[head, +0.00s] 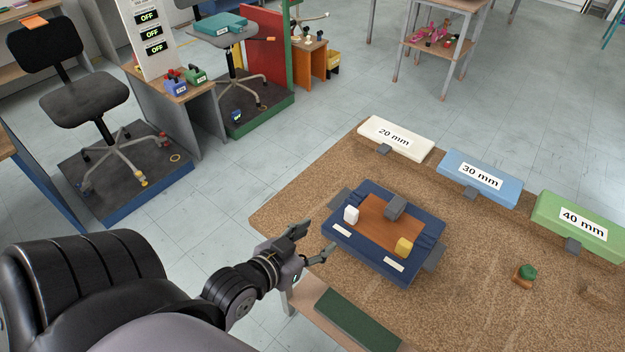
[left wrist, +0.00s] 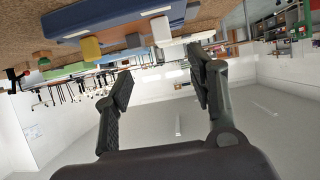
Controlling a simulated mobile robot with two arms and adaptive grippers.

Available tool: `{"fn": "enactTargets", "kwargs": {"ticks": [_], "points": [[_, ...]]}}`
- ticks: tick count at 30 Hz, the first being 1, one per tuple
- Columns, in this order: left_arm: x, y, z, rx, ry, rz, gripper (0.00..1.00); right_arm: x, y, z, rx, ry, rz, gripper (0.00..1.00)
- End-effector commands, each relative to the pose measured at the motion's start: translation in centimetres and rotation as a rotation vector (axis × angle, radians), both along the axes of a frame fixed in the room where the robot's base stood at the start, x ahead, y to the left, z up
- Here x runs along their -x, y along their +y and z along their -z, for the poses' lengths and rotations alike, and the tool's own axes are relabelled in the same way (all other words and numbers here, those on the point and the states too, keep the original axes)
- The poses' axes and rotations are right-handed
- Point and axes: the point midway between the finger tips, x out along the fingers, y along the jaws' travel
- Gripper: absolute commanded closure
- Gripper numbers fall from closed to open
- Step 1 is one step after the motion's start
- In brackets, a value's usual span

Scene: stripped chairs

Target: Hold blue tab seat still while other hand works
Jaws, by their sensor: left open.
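A navy blue seat (head: 346,241) with a brown middle panel (head: 376,222) lies on the cork-topped table. A white block (head: 351,214), a yellow block (head: 404,247) and a grey block (head: 395,207) stand on it, and grey tabs stick out at its sides. My left gripper (head: 314,243) is open and empty just left of the seat, by its near left corner. Whether a finger touches the seat is unclear. In the left wrist view the open fingers (left wrist: 160,75) show below the upside-down seat (left wrist: 115,20). My right gripper is not in view.
White (head: 398,138), blue (head: 480,178) and green (head: 580,226) blocks labelled 20, 30 and 40 mm line the table's far edge. A small green-topped piece (head: 525,274) is at right. A dark green strip (head: 357,319) lies along the near edge. Cork between is clear.

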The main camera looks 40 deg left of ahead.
Motion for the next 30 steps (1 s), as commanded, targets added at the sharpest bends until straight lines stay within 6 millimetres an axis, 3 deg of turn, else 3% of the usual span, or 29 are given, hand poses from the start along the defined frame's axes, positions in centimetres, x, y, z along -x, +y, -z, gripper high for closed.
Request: {"fn": "enactTargets", "kwargs": {"ticks": [8, 30], "points": [[-1.7, 0.4, -0.1, 0.003, -0.041, -0.012, 0.48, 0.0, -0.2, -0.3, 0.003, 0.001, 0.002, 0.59], [-14.4, -0.1, 5.2, 0.003, -0.038, -0.011, 0.48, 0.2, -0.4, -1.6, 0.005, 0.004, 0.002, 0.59]]}}
